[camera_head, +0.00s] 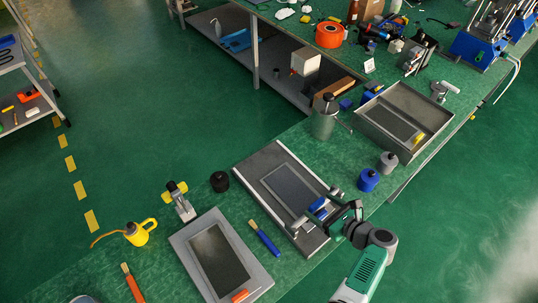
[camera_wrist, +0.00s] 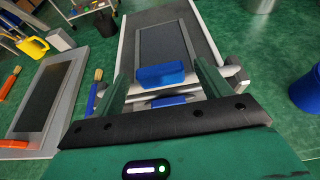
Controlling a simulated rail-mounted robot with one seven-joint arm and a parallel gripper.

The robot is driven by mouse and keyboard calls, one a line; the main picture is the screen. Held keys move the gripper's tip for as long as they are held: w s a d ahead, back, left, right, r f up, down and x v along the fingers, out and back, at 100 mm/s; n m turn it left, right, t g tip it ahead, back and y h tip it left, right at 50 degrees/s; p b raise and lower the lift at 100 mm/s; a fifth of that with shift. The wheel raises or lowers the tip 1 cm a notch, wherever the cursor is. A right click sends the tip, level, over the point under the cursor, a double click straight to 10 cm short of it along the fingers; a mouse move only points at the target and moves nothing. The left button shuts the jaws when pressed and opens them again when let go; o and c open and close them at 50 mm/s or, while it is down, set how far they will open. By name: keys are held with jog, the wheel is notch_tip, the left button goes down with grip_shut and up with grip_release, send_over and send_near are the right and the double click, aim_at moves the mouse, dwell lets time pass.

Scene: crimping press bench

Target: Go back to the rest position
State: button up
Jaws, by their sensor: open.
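My gripper (camera_head: 332,214) is over the near right end of a grey flat plate fixture (camera_head: 253,162) with a dark panel inset. In the wrist view my gripper (camera_wrist: 160,84) has its two fingers apart, one on each side of a blue block (camera_wrist: 160,74). The block also shows in the head view (camera_head: 317,205), next to a metal bar at the fixture's near end. Neither finger visibly closes on the block. Whether a finger touches it I cannot tell. My arm runs down to the lower right.
A second framed plate (camera_head: 218,255) lies to the left, with a blue-handled brush (camera_head: 265,238) between. A yellow can (camera_head: 139,232) stands at the left. Blue (camera_head: 369,180) and grey (camera_head: 388,162) pots and a metal tray (camera_head: 423,107) are to the right. Open floor lies beyond.

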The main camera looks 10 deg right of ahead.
jog(key=p+v, duration=0.2)
jog(key=v, duration=0.1)
jog(key=shift+r, duration=0.25)
jog(key=shift+s+d, duration=0.1)
jog(key=shift+s, duration=0.1)
jog(key=shift+f, duration=0.15)
